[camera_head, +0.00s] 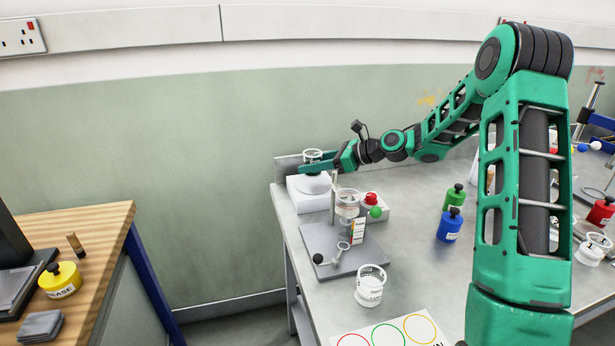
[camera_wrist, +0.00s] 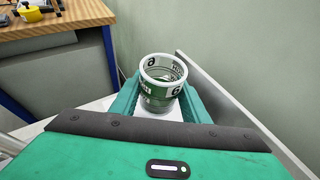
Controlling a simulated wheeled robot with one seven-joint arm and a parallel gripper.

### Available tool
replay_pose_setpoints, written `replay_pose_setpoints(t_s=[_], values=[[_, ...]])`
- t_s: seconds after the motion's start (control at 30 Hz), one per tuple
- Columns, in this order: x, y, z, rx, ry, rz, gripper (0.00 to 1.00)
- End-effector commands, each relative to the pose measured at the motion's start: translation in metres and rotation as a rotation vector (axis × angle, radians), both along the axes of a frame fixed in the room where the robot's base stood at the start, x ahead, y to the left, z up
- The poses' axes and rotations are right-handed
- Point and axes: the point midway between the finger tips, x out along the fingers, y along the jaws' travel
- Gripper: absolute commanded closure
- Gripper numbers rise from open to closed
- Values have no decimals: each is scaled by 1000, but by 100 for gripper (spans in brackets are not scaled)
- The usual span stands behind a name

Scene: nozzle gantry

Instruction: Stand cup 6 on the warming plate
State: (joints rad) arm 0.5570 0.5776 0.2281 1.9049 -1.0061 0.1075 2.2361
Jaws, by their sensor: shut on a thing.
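Cup 6 (camera_head: 312,155) is a clear cup with a white rim, at the back left corner of the metal table. In the wrist view the cup (camera_wrist: 161,68) looks upright, with "6" on its band. My gripper (camera_head: 314,168) is shut on the cup, one finger on each side; the fingers (camera_wrist: 160,100) hide parts of its wall. A white block-shaped unit, which looks like the warming plate (camera_head: 310,202), is directly below the cup. I cannot tell whether the cup's base touches it.
A stand with a grey base (camera_head: 345,256) holds another cup (camera_head: 347,204) just in front. Beside it is a box with a red button (camera_head: 371,199). A loose cup (camera_head: 370,287) stands near the front edge. Green (camera_head: 454,197) and blue (camera_head: 449,226) containers stand to the right.

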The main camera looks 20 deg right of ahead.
Motion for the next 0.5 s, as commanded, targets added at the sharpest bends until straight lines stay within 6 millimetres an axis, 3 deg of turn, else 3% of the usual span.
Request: replay_pose_setpoints(t_s=[0.23,0.5], values=[[0,0,-31,1,2,0,81],[0,0,-34,0,0,0,81]])
